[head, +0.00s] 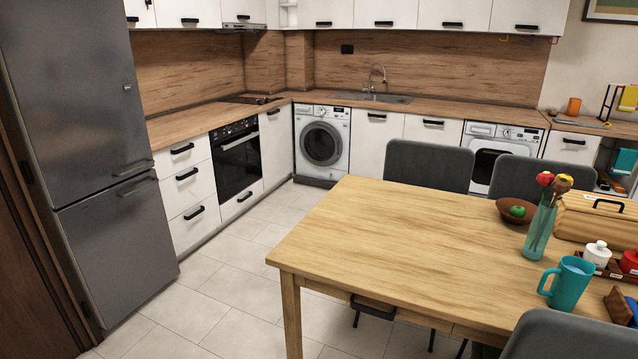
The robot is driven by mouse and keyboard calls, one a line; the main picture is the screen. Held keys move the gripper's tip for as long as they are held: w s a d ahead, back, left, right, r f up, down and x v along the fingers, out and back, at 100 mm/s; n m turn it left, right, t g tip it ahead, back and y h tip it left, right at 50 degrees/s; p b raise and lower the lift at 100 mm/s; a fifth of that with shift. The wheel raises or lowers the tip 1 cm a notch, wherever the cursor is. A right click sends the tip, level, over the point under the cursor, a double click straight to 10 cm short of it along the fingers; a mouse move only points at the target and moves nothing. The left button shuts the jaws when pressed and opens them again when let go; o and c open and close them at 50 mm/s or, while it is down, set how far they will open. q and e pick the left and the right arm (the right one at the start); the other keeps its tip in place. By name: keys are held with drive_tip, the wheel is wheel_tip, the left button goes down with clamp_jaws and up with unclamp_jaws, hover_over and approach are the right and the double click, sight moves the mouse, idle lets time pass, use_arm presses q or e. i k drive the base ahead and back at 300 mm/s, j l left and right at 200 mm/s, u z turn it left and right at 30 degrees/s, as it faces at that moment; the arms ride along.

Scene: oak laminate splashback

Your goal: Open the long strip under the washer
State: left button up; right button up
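A white front-loading washer (321,165) with a round dark door stands in the back corner of the counter run. A long dark strip (314,182) runs along the floor under it. The strip looks flush with the washer's front, but it is small and far off, so I cannot be sure. A second white machine (504,133) with a squarer dark door stands further right, its lower part hidden behind chairs and table. Neither of my grippers shows in the head view.
A wooden table (400,220) fills the right foreground, with a teal mug (567,284), a flower vase (538,232) and a bowl (515,211) on it. Grey chairs (428,166) surround it. A grey fridge (112,235) stands left. Tiled floor (235,268) is clear between fridge and table.

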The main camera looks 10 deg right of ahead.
sight(320, 182)
drive_tip(key=i+j+u, duration=0.2)
drive_tip(key=i+u, duration=1.15)
drive_tip(key=i, duration=1.15)
drive_tip(key=i+l+z, duration=0.1)
drive_tip(key=i+z, duration=0.5)
drive_tip(key=z, duration=0.15)
drive_tip(key=i+z, duration=0.4)
drive_tip(key=i+j+z, duration=0.15)
drive_tip(key=z, duration=0.25)
drive_tip(key=i+l+z, duration=0.2)
drive_tip(key=i+z, duration=0.2)
drive_tip(key=i, duration=0.5)
drive_tip(key=i+z, duration=0.4)
drive_tip(key=i, duration=0.55)
drive_tip(key=i+l+u, duration=0.15)
drive_tip(key=i, duration=2.2)
drive_tip(key=i+l+u, duration=0.5)
drive_tip(key=i, duration=0.3)
drive_tip(key=i+l+u, duration=0.5)
drive_tip(key=i+l, duration=0.2)
